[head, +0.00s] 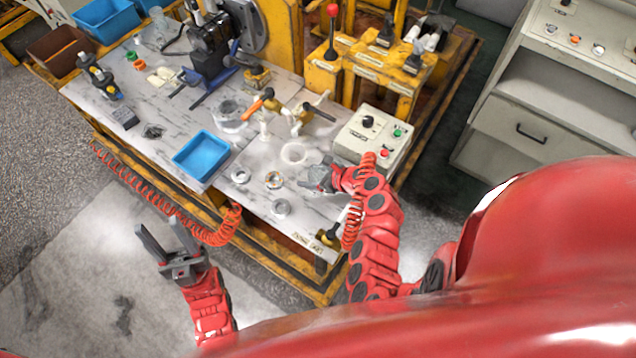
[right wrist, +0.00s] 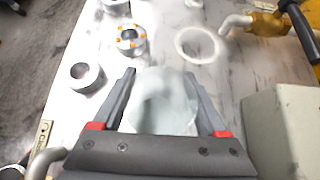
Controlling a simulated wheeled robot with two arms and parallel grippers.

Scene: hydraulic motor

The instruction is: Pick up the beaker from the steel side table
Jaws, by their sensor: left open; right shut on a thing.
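My right gripper (head: 318,176) is over the right part of the steel-topped side table (head: 250,205), left of the grey control box. In the right wrist view its two dark fingers stand on either side of a pale, translucent beaker (right wrist: 162,100), and the gripper is shut on it. The beaker is hard to make out in the head view, where the gripper mostly covers it. I cannot tell whether it touches the table. My left gripper (head: 165,232) is open and empty, off the table's front edge above the floor.
Metal rings (head: 281,207) and a ring with orange dots (right wrist: 130,40) lie close by. A white ring (right wrist: 198,45) lies beyond the beaker. A blue tray (head: 201,155) is to the left. The control box (head: 371,138) and brass valves (head: 306,115) stand nearby.

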